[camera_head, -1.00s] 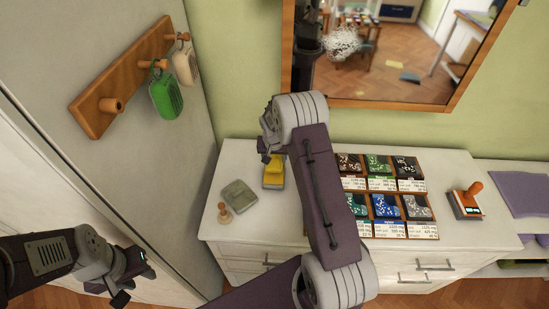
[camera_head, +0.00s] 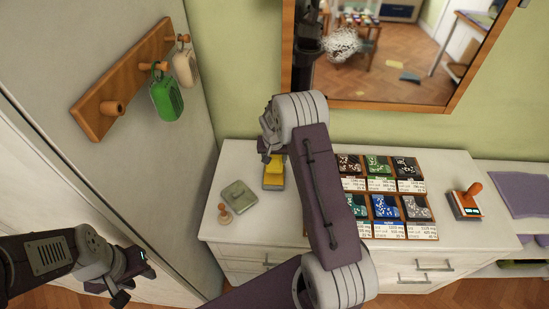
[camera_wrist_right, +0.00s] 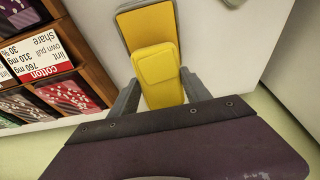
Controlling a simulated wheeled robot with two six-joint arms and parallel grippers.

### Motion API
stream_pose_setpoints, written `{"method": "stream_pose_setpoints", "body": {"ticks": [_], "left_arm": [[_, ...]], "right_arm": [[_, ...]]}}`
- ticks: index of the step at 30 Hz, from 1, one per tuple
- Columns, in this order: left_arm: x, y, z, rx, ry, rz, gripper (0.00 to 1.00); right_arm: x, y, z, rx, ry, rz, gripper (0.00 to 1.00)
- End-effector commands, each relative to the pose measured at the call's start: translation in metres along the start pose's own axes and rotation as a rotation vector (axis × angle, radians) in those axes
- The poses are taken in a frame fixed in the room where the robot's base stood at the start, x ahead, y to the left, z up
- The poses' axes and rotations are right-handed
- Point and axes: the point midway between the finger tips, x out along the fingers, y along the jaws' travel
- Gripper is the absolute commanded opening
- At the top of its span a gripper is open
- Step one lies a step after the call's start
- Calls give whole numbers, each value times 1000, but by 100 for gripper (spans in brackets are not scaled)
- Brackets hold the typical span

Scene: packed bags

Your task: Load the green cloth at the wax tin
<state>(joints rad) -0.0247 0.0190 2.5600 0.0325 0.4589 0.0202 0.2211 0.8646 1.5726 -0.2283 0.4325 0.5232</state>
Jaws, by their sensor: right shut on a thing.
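My right gripper (camera_wrist_right: 160,88) is shut on a yellow rounded block (camera_wrist_right: 157,70). The block is over a flat tin with a yellow surface (camera_wrist_right: 150,22), apparently the wax tin; contact between them is unclear. In the head view the tin (camera_head: 274,185) stands at the left of the white dresser, and my right arm partly hides the gripper. A green ribbed pad (camera_head: 167,100) hangs from a wall peg at upper left. I cannot tell whether it is the green cloth. My left gripper (camera_head: 132,279) is open and empty at lower left, apart from the dresser.
A grey-green flat case (camera_head: 238,195) and a small wooden-handled stamp (camera_head: 224,213) stand left of the tin. A tray of labelled compartments (camera_head: 372,230) lies right, partly behind my arm. An orange-handled stamp (camera_head: 472,192) stands farther right. A beige pad (camera_head: 184,68) hangs beside the green one.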

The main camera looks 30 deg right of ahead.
Motion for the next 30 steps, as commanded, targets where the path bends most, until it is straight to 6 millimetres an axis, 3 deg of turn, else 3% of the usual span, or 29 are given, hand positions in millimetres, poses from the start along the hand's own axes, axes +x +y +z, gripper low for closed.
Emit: {"method": "stream_pose_setpoints", "body": {"ticks": [3,20,30], "left_arm": [[-14,0,-2,0,0,0,36],[-54,1,-6,0,0,0,36],[-54,1,-6,0,0,0,36]], "right_arm": [[-17,0,-6,0,3,-1,23],[-70,0,-23,1,5,-2,23],[-71,0,-23,0,4,-2,23]]}}
